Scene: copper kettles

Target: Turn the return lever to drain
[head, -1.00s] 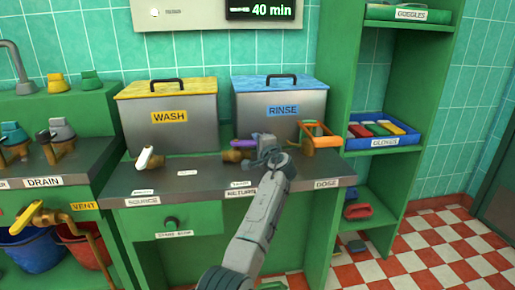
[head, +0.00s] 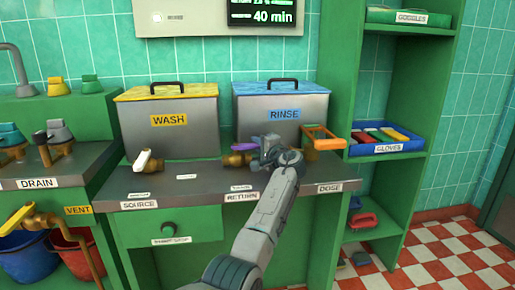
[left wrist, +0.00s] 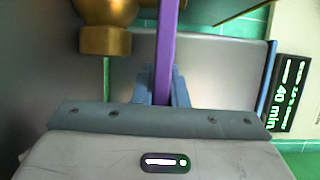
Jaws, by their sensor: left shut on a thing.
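The purple return lever (head: 243,147) sits on a brass valve (head: 236,160) in front of the blue-lidded rinse tank, above the label RETURN (head: 242,197). My left gripper (head: 266,150) is at the lever's right part. In the left wrist view the purple lever (left wrist: 167,45) runs up between the fingers (left wrist: 160,88), which are shut on it; the brass valve body (left wrist: 105,38) is beside it. My gripper hides the lever's right end in the head view. Small upper labels are too blurred to read. My right gripper is not in view.
The white source lever (head: 148,161) is at the left and the orange dose lever (head: 322,134) close at the right. The wash tank (head: 170,140) and rinse tank (head: 300,130) stand behind.

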